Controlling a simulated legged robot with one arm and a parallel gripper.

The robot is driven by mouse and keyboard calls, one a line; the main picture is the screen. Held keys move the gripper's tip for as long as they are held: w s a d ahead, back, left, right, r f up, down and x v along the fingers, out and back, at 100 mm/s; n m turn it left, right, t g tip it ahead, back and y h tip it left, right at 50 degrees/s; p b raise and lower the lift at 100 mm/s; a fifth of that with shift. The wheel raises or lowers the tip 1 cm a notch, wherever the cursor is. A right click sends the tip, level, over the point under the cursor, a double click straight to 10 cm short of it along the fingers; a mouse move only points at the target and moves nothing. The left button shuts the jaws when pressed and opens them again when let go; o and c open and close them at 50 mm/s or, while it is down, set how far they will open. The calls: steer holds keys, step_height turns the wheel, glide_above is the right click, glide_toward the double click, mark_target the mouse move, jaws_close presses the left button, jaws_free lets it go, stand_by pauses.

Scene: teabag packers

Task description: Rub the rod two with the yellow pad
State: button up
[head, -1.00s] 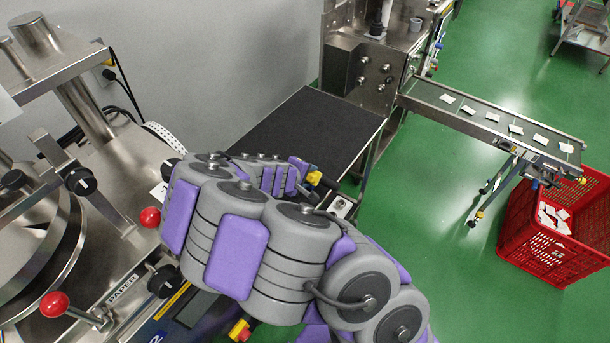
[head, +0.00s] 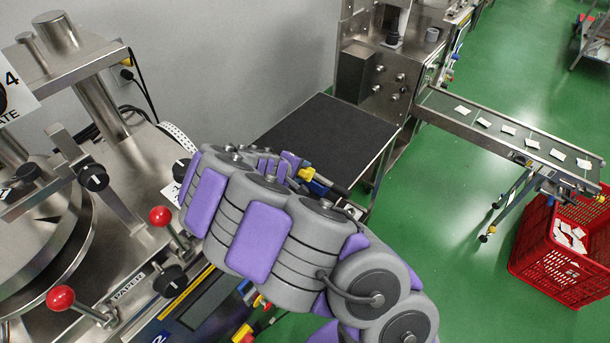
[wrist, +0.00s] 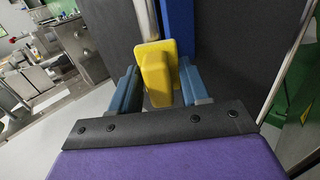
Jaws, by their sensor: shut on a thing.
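In the wrist view my gripper (wrist: 158,82) is shut on the yellow pad (wrist: 156,62), which stands between its two blue fingers. A shiny metal rod (wrist: 147,20) rises just behind the pad's upper end, next to a blue upright bar (wrist: 180,25). The pad overlaps the rod's lower part in the picture. I cannot tell whether they touch, or whether this rod is rod two. In the head view, a bit of yellow (head: 306,174) shows at the far end of my arm. The arm hides most of the gripper there.
A steel machine with red-knobbed levers (head: 160,216) stands close on the left. A dark flat tabletop (head: 325,135) lies beyond my arm. A conveyor with white packets (head: 508,129) and a red crate (head: 560,265) are on the right. Green floor is open between.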

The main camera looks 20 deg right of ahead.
steer(key=shift+w+a, duration=0.1)
steer(key=shift+w, duration=0.05)
steer(key=shift+a+r+p, duration=0.25)
steer(key=shift+r+p, duration=0.1)
steer(key=shift+r, duration=0.05)
steer(key=shift+s+p+v, duration=0.1)
steer(key=shift+p+v, duration=0.35)
steer(key=shift+v, duration=0.8)
steer(key=shift+s+p+v, duration=0.15)
steer(key=shift+p+v, duration=0.3)
steer(key=shift+v, duration=0.8)
steer(key=p+v, duration=0.1)
steer(key=v, duration=0.2)
steer(key=shift+d, duration=0.1)
steer(key=shift+w, duration=0.15)
